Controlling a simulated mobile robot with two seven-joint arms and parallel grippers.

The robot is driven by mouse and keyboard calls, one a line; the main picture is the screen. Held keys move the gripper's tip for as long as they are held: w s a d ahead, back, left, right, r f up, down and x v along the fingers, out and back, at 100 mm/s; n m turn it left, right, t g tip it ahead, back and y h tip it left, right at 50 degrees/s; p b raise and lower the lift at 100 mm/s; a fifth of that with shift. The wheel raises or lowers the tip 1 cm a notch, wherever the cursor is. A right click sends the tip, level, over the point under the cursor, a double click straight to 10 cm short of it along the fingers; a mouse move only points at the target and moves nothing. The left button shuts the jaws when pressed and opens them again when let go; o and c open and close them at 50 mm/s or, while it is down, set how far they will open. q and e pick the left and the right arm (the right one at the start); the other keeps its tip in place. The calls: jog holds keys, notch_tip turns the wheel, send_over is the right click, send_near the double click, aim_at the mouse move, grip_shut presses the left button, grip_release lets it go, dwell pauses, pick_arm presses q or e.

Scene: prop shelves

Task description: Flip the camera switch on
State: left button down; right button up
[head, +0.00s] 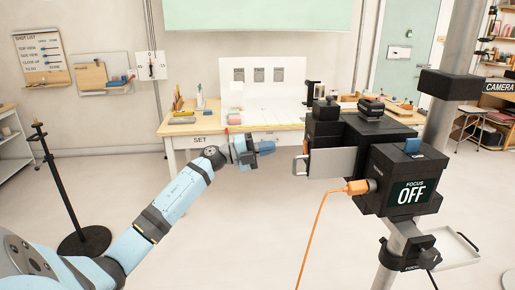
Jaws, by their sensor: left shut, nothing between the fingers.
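A black camera (340,133) stands on a grey post at the right. Its rear box carries a screen (411,194) reading "FOCUS OFF". A small blue switch (412,146) sits on top of that box. An orange plug (357,187) with a hanging orange cable enters the box's left side. My left gripper (270,148) is shut and empty, to the left of the camera and apart from it, pointing right toward the camera's grey side plate (332,162). My right gripper is not in view.
A table (182,129) marked "SET" stands behind, with a white backdrop and small props. A black stand (84,240) is on the floor at the left. A small tray (450,250) is fixed low on the camera post. The floor between stand and camera is clear.

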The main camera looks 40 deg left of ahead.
aim_at(305, 140)
pick_arm(q)
jog(key=p+x, duration=0.1)
jog(key=x, duration=0.7)
jog(key=shift+w+d+r+g+p, duration=0.25)
jog(key=shift+r+p, duration=0.2)
jog(key=shift+p, duration=0.65)
jog(key=shift+f, duration=0.35)
